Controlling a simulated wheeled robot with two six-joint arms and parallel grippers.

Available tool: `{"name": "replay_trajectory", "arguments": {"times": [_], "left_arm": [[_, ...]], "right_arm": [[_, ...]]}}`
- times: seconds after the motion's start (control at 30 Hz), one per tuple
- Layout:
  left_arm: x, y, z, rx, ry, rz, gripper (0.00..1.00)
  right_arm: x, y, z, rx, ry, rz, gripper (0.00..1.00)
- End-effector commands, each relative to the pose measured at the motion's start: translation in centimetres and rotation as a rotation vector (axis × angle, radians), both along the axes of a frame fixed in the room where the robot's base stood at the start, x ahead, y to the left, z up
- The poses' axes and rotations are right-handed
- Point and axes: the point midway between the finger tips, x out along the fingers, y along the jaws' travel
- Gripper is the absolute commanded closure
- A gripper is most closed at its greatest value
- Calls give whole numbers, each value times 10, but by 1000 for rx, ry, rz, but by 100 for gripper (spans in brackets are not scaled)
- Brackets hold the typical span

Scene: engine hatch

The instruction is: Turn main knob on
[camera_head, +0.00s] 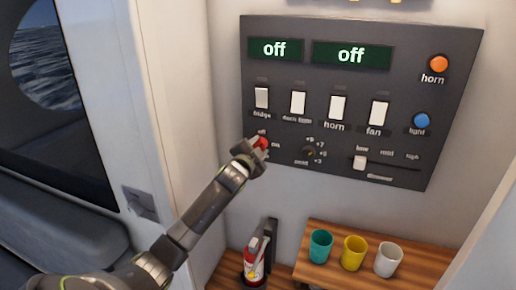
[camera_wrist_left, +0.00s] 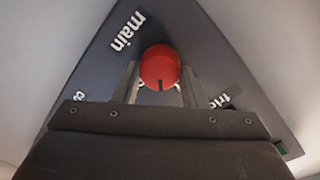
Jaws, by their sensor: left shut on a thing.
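The main knob is red and sits at the lower left of the dark control panel (camera_head: 290,75). It shows just past my gripper in the head view (camera_head: 262,142). In the left wrist view the round red knob (camera_wrist_left: 160,66) lies between the two fingers, with the word "main" beside it. My left gripper (camera_head: 255,147) is shut on the knob, a finger on each side. A dark notch shows on the knob's lower edge in the wrist view. The gripper hides part of the knob's labels. My right gripper is not in view.
Several white switches (camera_head: 298,102), a small dial (camera_head: 309,151) and a slider (camera_head: 359,162) are on the panel, right of the knob. Below are a fire extinguisher (camera_head: 254,262) and a wooden shelf (camera_head: 419,266) with teal, yellow and white cups.

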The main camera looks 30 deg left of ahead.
Motion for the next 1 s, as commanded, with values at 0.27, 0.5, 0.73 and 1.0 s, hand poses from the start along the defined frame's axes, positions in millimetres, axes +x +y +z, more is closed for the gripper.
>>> {"name": "replay_trajectory", "arguments": {"times": [0.27, 0.5, 0.73, 1.0], "left_arm": [[0, -1, -2, 255, 63, 0, 84], [0, -2, -3, 472, 116, -1, 84], [0, -2, -4, 651, 159, 0, 84], [0, -2, -4, 789, 192, -1, 84]], "right_arm": [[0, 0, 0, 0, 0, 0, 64], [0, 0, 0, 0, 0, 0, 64], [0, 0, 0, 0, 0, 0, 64], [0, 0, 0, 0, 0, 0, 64]]}}
